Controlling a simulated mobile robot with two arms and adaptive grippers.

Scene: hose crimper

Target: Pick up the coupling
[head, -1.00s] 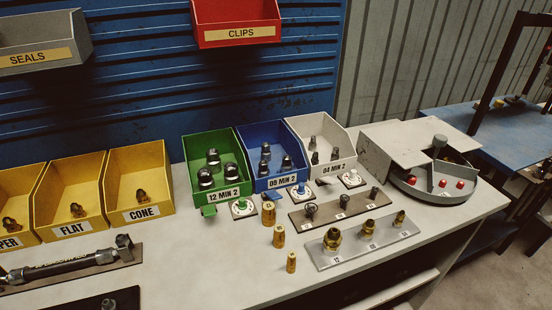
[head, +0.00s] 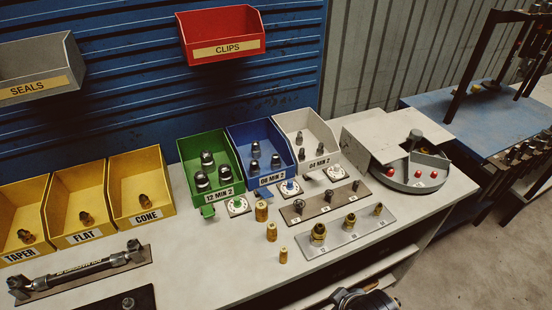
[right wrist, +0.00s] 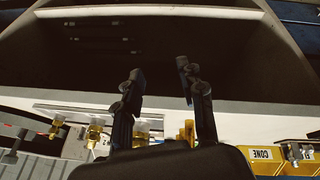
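Several things here could be the coupling, and I cannot tell which one is meant. Dark metal fittings stand in the green bin (head: 220,152), the blue bin (head: 243,137) and the white bin (head: 292,122). Brass fittings with dark ends stand on a grey plate (head: 336,240), the largest (head: 319,232) at its left. Loose brass sleeves (head: 271,231) stand left of the plate. In the right wrist view my right gripper (right wrist: 162,88) has its two fingers apart with nothing between them. Brass fittings (right wrist: 95,131) show beyond it. My left gripper is not in view.
A hose with end fittings (head: 80,269) lies on a dark board at left. Yellow bins (head: 143,210) stand behind it. A round divided tray (head: 415,178) is at the right end. A blue table (head: 480,110) stands beyond.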

